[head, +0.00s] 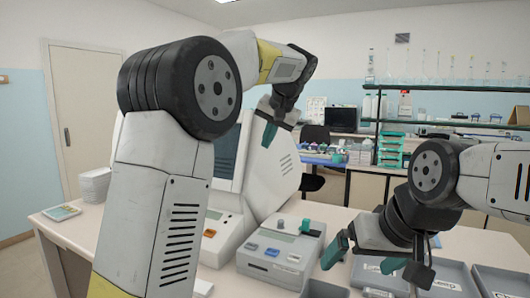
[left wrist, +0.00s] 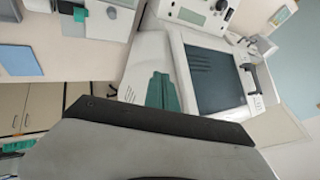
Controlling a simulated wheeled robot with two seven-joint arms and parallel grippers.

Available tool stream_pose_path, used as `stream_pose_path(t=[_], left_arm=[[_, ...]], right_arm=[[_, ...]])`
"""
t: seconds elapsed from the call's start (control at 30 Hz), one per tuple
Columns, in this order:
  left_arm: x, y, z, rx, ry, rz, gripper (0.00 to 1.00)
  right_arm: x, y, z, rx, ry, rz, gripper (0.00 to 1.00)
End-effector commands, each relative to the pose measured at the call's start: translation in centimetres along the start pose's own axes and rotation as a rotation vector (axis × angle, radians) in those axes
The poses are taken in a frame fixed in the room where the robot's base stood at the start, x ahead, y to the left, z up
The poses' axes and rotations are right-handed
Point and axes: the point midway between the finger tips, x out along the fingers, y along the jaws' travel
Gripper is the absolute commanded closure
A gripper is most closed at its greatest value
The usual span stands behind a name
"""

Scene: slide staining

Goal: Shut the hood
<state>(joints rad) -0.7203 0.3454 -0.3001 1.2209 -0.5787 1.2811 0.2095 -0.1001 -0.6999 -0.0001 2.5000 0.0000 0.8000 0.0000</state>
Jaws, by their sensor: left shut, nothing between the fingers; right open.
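The hood (head: 259,190) is a white cabinet with slanted sides on the bench, partly hidden by my left arm in the head view. Its dark front pane (left wrist: 214,77) in a white frame shows in the left wrist view. How far the pane is open I cannot tell. My left gripper (head: 270,133) is at the upper part of the hood, fingers pointing down; its green fingertips (left wrist: 162,92) are together and empty, beside the frame. Whether they touch it is unclear. My right gripper (head: 364,258) is open and empty above the bench at right.
A grey instrument with coloured buttons (head: 280,258) stands right of the hood. Grey trays (head: 445,275) lie under and beside my right gripper. Shelves with glassware stand behind.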

Motion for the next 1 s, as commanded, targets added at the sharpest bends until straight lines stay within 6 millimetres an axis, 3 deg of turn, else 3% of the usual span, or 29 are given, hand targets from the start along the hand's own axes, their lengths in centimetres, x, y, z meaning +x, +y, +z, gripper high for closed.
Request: stream_pose_path(t=[0.5, 0.7, 1.0], left_arm=[[10.0, 0.0, 0.2, -0.001, -0.004, 0.001, 1.0], [11.0, -2.8, 0.1, -0.004, -0.001, 0.002, 1.0], [11.4, -3.6, 0.1, -0.001, 0.0, 0.002, 1.0]], right_arm=[[0.0, 0.0, 0.0, 0.0, 0.0, 0.0, 0.02], [0.0, 0.0, 0.0, 0.0, 0.0, 0.0, 0.02], [0.0, 0.0, 0.0, 0.0, 0.0, 0.0, 0.02]])
